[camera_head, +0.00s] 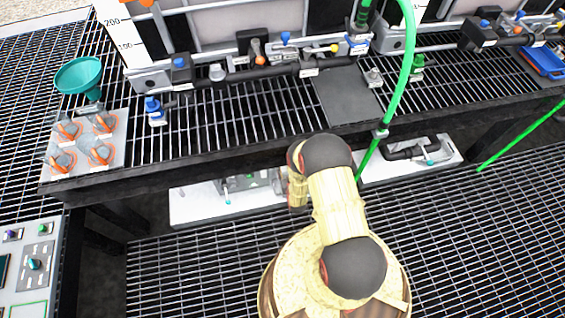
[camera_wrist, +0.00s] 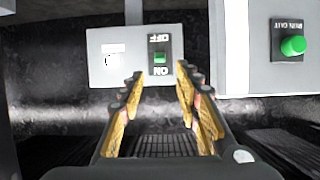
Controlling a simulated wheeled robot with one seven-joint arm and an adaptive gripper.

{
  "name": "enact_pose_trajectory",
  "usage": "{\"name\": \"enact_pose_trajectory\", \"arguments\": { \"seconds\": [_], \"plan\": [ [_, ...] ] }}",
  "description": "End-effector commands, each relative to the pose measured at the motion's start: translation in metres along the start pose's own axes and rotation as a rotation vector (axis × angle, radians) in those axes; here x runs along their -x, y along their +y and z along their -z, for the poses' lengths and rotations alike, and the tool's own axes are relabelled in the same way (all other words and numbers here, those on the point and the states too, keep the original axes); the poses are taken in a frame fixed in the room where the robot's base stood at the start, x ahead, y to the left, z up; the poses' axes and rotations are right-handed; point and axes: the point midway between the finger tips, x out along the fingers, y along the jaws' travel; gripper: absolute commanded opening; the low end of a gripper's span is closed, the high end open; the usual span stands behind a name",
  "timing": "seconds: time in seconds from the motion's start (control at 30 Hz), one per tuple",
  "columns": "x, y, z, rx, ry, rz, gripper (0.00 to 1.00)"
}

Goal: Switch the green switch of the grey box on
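In the wrist view, a light grey box (camera_wrist: 104,70) stands ahead of my gripper. It carries a small green switch (camera_wrist: 160,57) in a black plate, with OFF above it and ON below, both upside down in this view. Which way the switch is set is too small to tell. My gripper (camera_wrist: 159,76) is open and empty; its two yellow, dark-tipped fingers point at the box, on either side of the switch, seemingly short of it. In the head view my arm reaches under the bench edge, and my gripper is hidden.
A second grey box (camera_wrist: 235,60) with a round green button (camera_wrist: 293,46) stands close at right in the wrist view. In the head view, the dark bench (camera_head: 190,160) overhangs the arm, and a green hose (camera_head: 408,50) hangs over its front edge.

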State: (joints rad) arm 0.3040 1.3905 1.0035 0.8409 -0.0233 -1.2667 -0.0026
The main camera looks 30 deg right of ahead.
Motion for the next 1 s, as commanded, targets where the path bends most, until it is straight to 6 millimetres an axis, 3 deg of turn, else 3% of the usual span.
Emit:
{"name": "enact_pose_trajectory", "arguments": {
  "seconds": [0.1,0.3,1.0],
  "plan": [
    [0.020,0.000,0.000,0.000,-0.001,0.000,0.33],
    [0.037,0.000,0.000,0.000,0.000,0.000,0.33],
    [0.040,0.000,0.000,0.000,-0.001,0.000,0.33]
  ]
}}
